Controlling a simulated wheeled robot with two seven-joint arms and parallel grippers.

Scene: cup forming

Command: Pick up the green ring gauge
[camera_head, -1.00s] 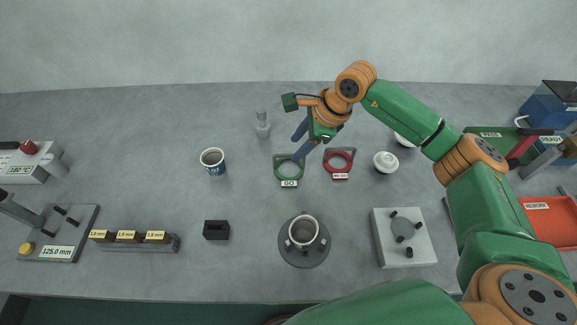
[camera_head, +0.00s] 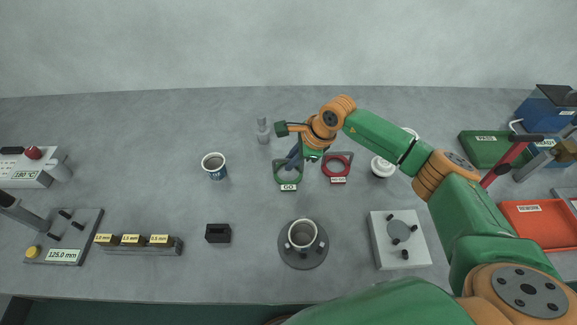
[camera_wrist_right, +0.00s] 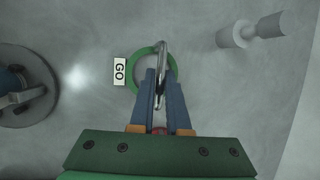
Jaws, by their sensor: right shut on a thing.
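The green ring gauge (camera_head: 288,180) with its white GO label lies near the middle of the table, and it also shows in the right wrist view (camera_wrist_right: 141,52). My right gripper (camera_head: 294,160) reaches down over the ring's back edge. In the right wrist view my right gripper (camera_wrist_right: 161,97) has its two blue fingers close together around a grey metal part at the ring's side, and is shut on the gauge. The gauge looks to be at table height; I cannot tell whether it is lifted. My left gripper is not in view.
The red ring gauge (camera_head: 338,170) lies just to the right. A grey stepped plug (camera_head: 263,131) stands behind. A cup sits in a round dark holder (camera_head: 303,258) in front, and another cup (camera_head: 214,166) stands to the left. White lidded piece (camera_head: 382,167) is further right.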

